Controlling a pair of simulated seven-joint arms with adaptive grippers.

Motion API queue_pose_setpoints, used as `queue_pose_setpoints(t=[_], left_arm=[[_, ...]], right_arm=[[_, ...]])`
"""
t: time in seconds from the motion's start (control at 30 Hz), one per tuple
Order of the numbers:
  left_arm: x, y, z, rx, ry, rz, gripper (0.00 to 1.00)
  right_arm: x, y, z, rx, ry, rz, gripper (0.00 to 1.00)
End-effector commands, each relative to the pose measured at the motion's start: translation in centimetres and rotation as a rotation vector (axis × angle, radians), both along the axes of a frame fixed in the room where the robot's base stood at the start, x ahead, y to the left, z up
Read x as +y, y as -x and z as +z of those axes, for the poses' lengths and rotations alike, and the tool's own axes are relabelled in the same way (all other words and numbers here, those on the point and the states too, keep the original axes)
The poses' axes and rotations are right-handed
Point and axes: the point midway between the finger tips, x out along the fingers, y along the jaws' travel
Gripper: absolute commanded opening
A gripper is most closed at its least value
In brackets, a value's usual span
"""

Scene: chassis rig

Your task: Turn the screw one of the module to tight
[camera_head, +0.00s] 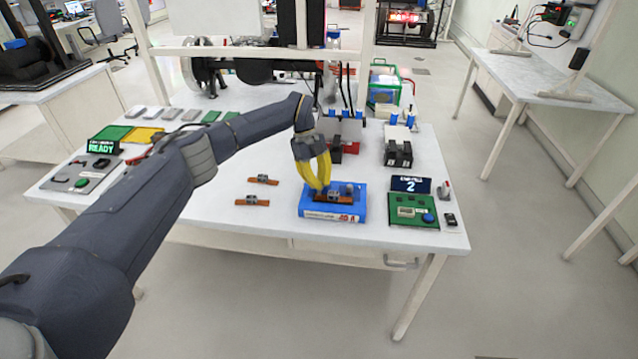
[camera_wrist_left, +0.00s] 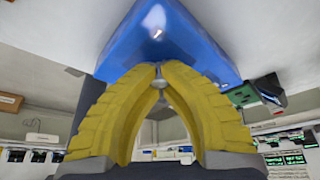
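A module (camera_head: 340,199), an orange-brown strip with grey blocks, lies on top of a blue box (camera_head: 331,217) near the table's front edge. My left gripper (camera_head: 319,187) points down at the module's left part, with its yellow fingers close together. In the left wrist view, the gripper's fingertips (camera_wrist_left: 160,66) meet around a small grey round piece, which looks like a screw (camera_wrist_left: 158,72). The fingers hide most of it, so how tight it is cannot be told. The blue box fills the top of that view (camera_wrist_left: 170,40). My right gripper is not in view.
Two similar modules lie on the table (camera_head: 252,202) to the left. A green board (camera_head: 414,212) with a display reading 2 stands right of the box. Black and red fixtures (camera_head: 398,152) stand behind. A panel reading READY (camera_head: 103,147) is at the far left.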

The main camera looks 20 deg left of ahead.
Motion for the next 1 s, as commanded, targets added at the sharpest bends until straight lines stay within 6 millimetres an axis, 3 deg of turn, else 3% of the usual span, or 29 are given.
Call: queue_pose_setpoints(t=[0.67,1.0], left_arm=[[-0.49,0.18,0.07,0.006,0.007,-0.058,0.0],[-0.22,0.1,0.01,0.003,0.003,-0.055,0.4]], right_arm=[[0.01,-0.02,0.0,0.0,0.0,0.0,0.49],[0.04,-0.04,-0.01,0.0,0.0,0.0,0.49]])
